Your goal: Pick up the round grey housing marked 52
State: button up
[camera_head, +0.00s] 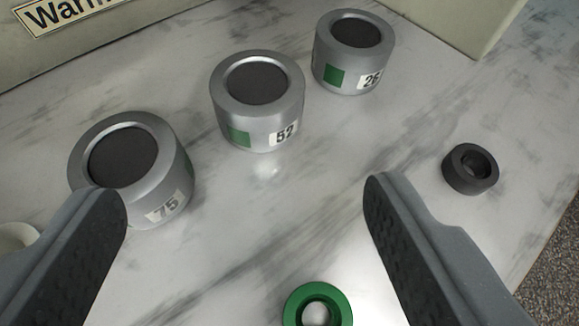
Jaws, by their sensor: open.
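The round grey housing marked 52 (290,112) stands upright on the marble-look surface, in the upper middle of the view. It has a dark round recess on top, a green square and a white label with 52 on its side. My gripper (246,192) is open and empty. Its left finger (90,235) and right finger (400,235) come in from the bottom corners, spread wide. The housing lies beyond the fingertips, between their lines, and nothing touches it.
Similar housings marked 75 (175,170) and 26 (360,79) stand left and right of it. The left finger overlaps housing 75 in the view. A black ring (488,178) lies right, a green ring (340,298) at bottom centre. Beige boxes (150,25) stand behind.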

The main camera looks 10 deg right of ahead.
aim_at(258, 90)
jog(key=b+x, duration=0.1)
jog(key=x, duration=1.2)
jog(key=shift+w+d+f+b, duration=0.1)
jog(key=shift+w+f+b, duration=0.2)
jog(key=shift+b, duration=0.05)
jog(key=c, duration=1)
jog(key=shift+r, duration=0.1)
